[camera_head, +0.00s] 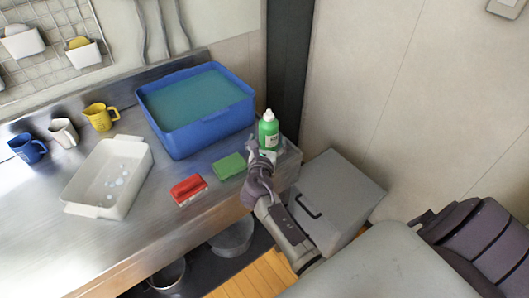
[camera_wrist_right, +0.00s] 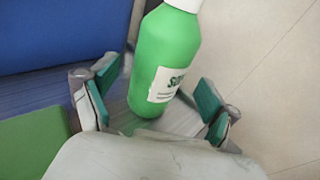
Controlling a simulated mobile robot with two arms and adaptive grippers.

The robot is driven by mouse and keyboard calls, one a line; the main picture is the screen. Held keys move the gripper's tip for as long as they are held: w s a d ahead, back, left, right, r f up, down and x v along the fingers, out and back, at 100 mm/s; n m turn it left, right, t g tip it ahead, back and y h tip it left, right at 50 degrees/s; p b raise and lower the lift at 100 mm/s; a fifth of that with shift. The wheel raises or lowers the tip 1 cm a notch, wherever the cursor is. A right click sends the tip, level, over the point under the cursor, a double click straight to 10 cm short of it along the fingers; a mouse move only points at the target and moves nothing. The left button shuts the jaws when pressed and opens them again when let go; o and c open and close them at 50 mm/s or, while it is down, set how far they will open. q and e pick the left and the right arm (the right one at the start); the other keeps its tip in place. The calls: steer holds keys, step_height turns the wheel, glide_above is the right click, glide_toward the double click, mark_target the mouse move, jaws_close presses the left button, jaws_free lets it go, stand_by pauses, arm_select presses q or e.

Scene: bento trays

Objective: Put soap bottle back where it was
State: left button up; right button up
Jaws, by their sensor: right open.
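The green soap bottle (camera_head: 268,131) with a white cap stands upright near the right end of the steel counter, beside the blue tub. It also shows in the right wrist view (camera_wrist_right: 168,62), with a white label on its side. My right gripper (camera_head: 262,160) is at the bottle's near side. In the wrist view the right gripper's green-padded fingers (camera_wrist_right: 155,110) are spread apart, one on each side of the bottle, with gaps between pads and bottle. My left gripper is not in view.
The blue tub (camera_head: 162,141) of liquid stands left of the bottle. A green sponge (camera_head: 229,166) and red brush (camera_head: 189,189) lie in front of it. A white tray (camera_head: 139,152) and several mugs (camera_head: 100,117) are further left. A grey box (camera_head: 345,185) is below right.

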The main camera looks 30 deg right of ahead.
steer(key=v, duration=0.8)
steer(key=shift+s+a, duration=0.1)
steer(key=shift+s, duration=0.05)
